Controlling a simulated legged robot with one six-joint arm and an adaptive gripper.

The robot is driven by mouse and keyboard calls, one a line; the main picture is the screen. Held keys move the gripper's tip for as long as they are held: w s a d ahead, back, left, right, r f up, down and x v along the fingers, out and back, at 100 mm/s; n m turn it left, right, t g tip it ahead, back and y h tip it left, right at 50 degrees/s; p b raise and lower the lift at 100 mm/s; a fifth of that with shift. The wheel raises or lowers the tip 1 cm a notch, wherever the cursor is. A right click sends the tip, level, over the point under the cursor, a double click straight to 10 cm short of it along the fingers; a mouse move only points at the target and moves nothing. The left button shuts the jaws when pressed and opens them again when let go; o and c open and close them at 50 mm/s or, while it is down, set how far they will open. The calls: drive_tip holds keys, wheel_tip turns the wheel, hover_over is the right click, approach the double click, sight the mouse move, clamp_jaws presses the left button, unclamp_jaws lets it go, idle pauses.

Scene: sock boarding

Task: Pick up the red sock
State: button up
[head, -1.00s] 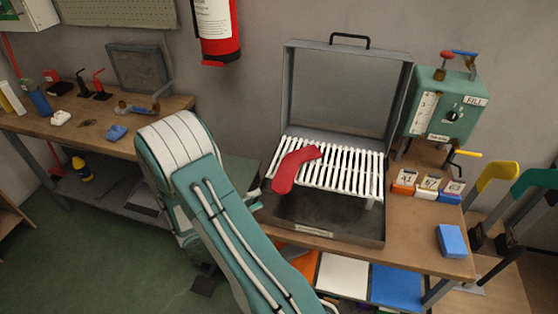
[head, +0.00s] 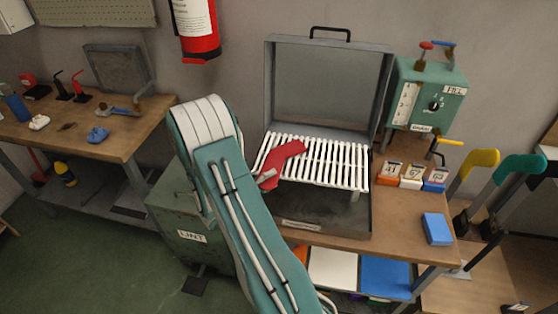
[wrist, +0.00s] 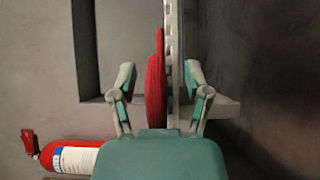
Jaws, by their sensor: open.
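The red sock (head: 287,152) lies on the left part of the white slatted rack (head: 330,165) in the open grey case. In the wrist view the sock (wrist: 156,85) appears as a narrow upright shape, with the rack (wrist: 174,45) edge-on just right of it. My gripper (wrist: 161,88) is open, with one finger left of the sock and the other right of the rack's edge. Neither finger clearly touches the sock.
The case's raised lid (head: 328,85) stands behind the rack. A green gauge box (head: 425,95), small numbered blocks (head: 411,177) and a blue block (head: 437,229) are to the right. A fire extinguisher (head: 197,30) hangs on the wall. A green LINT bin (head: 190,235) stands left of the arm.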

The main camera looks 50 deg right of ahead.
drive_tip(key=shift+a, duration=0.15)
drive_tip(key=shift+c, duration=1.2)
clamp_jaws()
drive_tip(key=shift+r, duration=0.15)
